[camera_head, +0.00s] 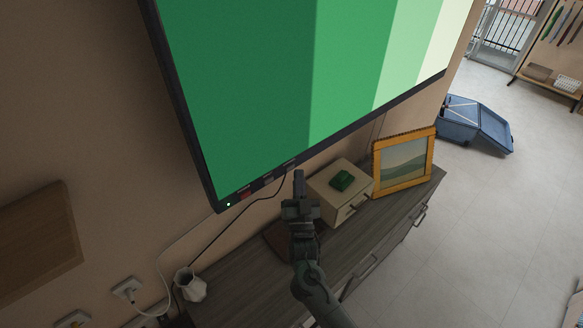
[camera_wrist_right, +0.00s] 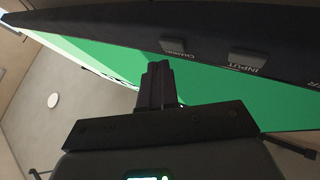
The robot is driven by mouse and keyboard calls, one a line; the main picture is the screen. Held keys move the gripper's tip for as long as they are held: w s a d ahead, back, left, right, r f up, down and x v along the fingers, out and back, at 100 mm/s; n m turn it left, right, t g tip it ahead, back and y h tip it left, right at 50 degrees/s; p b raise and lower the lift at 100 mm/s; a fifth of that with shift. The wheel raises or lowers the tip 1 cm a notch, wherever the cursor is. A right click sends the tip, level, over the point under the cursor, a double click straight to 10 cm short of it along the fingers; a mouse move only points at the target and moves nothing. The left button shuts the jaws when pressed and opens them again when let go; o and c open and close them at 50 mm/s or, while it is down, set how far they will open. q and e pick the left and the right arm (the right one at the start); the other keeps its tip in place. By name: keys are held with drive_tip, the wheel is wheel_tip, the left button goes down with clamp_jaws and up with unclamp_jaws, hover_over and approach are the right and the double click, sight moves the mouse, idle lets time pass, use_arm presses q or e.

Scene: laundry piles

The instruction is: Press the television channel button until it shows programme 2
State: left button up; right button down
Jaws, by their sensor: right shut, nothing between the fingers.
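The television (camera_head: 340,80) fills the top of the head view, tilted, its screen showing green bands from dark to pale. No programme number is readable. In the right wrist view, the button marked CHANNEL (camera_wrist_right: 173,46) sits on the dark lower bezel, beside the INPUT button (camera_wrist_right: 248,58). My right gripper (camera_head: 299,175) is shut and empty, just below the bezel near the rightmost button in the head view. In the wrist view its fingertips (camera_wrist_right: 157,66) appear just below and left of the CHANNEL button; contact cannot be told. My left gripper is out of view.
Below the television stands a grey wooden cabinet (camera_head: 245,275). On it are a cream drawer box (camera_head: 343,207) with a green item (camera_head: 342,180), a framed picture (camera_head: 404,162) and a white vase (camera_head: 191,285). Cables hang by the wall. The floor at right is mostly clear.

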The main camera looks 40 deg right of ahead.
drive_tip(key=s+p, duration=0.1)
drive_tip(key=s, duration=0.1)
drive_tip(key=s+p, duration=0.1)
drive_tip(key=s, duration=0.2)
drive_tip(key=shift+s+d, duration=0.2)
drive_tip(key=shift+s, duration=0.15)
idle(0.7)
idle(0.5)
